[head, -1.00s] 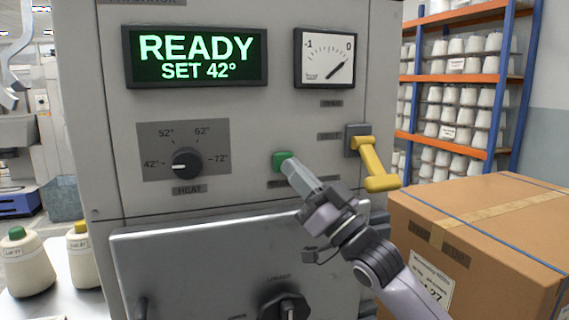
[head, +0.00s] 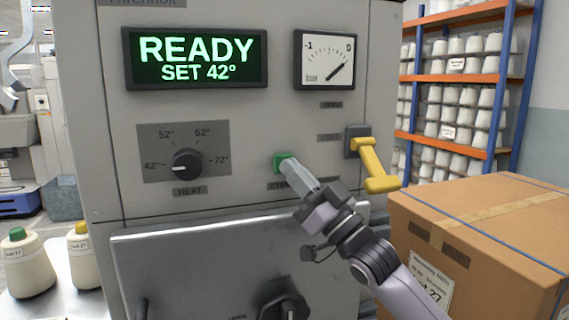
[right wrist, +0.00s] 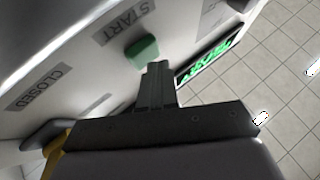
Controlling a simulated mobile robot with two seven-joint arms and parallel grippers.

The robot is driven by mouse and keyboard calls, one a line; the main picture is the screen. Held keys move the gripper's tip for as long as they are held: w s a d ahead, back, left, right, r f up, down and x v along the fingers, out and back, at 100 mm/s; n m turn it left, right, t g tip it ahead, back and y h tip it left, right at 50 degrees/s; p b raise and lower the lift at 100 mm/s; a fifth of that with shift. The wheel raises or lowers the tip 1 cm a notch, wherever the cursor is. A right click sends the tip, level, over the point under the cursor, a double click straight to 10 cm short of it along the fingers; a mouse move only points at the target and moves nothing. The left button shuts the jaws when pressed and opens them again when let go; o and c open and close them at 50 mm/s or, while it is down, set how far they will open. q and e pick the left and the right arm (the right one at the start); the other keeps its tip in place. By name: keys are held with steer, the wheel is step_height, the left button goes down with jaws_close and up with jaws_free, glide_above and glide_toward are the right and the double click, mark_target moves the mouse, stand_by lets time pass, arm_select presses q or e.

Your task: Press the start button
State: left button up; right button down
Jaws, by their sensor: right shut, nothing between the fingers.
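The green start button (head: 279,160) is on the front panel of the grey machine (head: 250,110), above a label that my gripper partly covers. It also shows in the right wrist view (right wrist: 142,51), beside the printed word START. My right gripper (head: 290,169) is shut and empty, its fingertips at the lower right edge of the button. In the right wrist view the fingertips (right wrist: 157,68) are right next to the button; I cannot tell whether they touch it. The display (head: 196,58) reads READY, SET 42°. My left gripper is not in view.
A heat knob (head: 187,164) pointing to 42° is left of the button. A yellow lever (head: 372,165) is close on the right. A metal door (head: 200,260) with a dark knob (head: 285,306) is below. A cardboard box (head: 480,230) stands at the right.

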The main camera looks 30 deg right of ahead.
steer(key=shift+w+d, duration=0.1)
steer(key=shift+w, duration=0.35)
stand_by(0.7)
steer(key=shift+s, duration=0.15)
steer(key=shift+s+a, duration=0.2)
steer(key=shift+s, duration=0.5)
steer(key=s, duration=0.2)
steer(key=s+a+p, duration=0.1)
steer(key=s, duration=0.2)
steer(key=shift+a, duration=0.1)
stand_by(0.3)
stand_by(0.8)
